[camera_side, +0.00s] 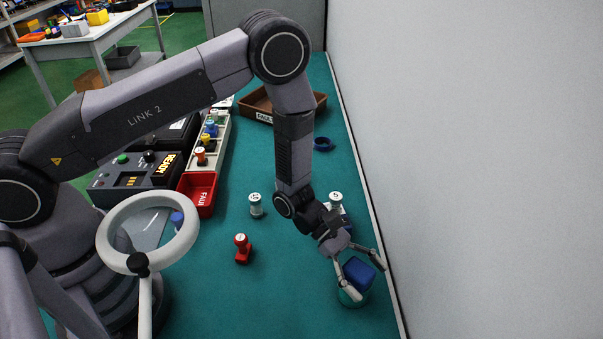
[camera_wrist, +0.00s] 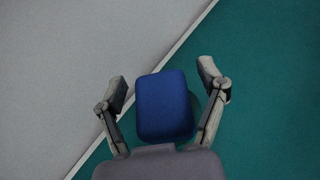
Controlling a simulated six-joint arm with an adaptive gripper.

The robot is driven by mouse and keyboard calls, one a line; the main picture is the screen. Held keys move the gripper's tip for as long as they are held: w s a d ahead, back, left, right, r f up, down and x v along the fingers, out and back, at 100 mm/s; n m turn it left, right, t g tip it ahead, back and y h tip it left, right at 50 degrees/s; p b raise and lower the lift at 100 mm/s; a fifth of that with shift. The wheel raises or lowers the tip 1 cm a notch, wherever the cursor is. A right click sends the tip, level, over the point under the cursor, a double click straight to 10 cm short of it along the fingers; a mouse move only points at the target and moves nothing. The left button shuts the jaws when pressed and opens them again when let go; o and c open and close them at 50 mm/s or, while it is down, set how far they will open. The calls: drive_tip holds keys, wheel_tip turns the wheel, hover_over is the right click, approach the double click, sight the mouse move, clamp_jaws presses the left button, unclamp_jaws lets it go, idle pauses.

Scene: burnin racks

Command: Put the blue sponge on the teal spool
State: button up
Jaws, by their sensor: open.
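The blue sponge (camera_side: 359,274) is between the fingers of my gripper (camera_side: 367,278) in the side view. My gripper points down near the wall and its fingers are spread. A round teal thing, seemingly the teal spool (camera_side: 350,299), shows just under the sponge, and the sponge appears to rest on it. The contact itself is mostly hidden by a finger. In the wrist view the blue sponge (camera_wrist: 164,105) lies flat between the open fingers of my gripper (camera_wrist: 163,88), with a gap on each side.
A white spool (camera_side: 336,201) stands close behind my gripper. Another white spool (camera_side: 255,204) and a red spool (camera_side: 242,249) stand to the left. A red bin (camera_side: 199,193) and a brown tray (camera_side: 258,106) lie farther off. The wall (camera_side: 470,170) is close on the right.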

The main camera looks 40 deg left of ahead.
drive_tip(key=v, duration=1.2)
drive_tip(key=s+a+r+m+g+y, duration=0.1)
drive_tip(key=s+a+r+m+y, duration=0.15)
drive_tip(key=r+m, duration=0.45)
drive_tip(key=s+a+r+m+g+y, duration=0.1)
drive_tip(key=s+a+r+m, duration=0.2)
drive_tip(key=r, duration=0.8)
drive_tip(key=s+a+r+m+t+y, duration=0.7)
drive_tip(key=s+a+r, duration=0.5)
drive_tip(key=a, duration=0.3)
drive_tip(key=s+m+y, duration=0.1)
drive_tip(key=y, duration=0.1)
drive_tip(key=shift+s+a+r+t+y, duration=0.15)
drive_tip(key=shift+s+a+t+y, duration=0.1)
drive_tip(key=shift+t+y, duration=0.1)
